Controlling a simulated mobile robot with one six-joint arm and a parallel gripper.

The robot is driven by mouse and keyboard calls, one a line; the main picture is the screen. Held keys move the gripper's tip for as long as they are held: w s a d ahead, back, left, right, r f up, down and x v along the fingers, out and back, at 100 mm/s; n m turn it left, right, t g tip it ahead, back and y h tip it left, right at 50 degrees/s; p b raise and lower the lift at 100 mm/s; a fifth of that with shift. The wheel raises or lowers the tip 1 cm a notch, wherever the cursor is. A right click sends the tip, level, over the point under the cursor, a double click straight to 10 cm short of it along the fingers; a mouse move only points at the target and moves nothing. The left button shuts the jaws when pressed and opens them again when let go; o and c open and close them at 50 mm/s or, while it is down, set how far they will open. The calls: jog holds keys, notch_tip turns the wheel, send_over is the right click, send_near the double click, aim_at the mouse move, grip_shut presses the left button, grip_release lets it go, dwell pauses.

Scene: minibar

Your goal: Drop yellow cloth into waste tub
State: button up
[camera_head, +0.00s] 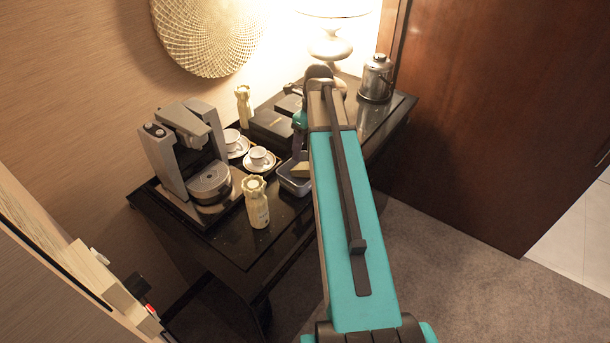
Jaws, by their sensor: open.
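A small grey-blue tub (289,187), which looks like the waste tub, stands on the dark table, partly hidden behind my arm. A small yellowish patch (301,170), probably the yellow cloth, shows at the tub's opening, right beside my arm. I cannot tell whether it lies inside the tub or above it. My gripper (297,157) points down just over the tub and the yellow patch. It is open, but its fingertips are small and partly hidden by the arm.
A coffee machine (187,160), two cups on saucers (259,159), a cream bottle (256,203) in front and another (243,106) behind stand left of the tub. A dark box (272,123), a lamp (330,45) and a metal ice bucket (376,78) stand farther back.

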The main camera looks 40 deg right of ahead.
notch_tip(320, 180, up, 13)
jog(key=s+b, duration=0.2)
jog(key=b, duration=0.2)
jog(key=shift+d+r, duration=0.15)
jog(key=shift+d, duration=0.15)
dwell(0.5)
dwell(0.8)
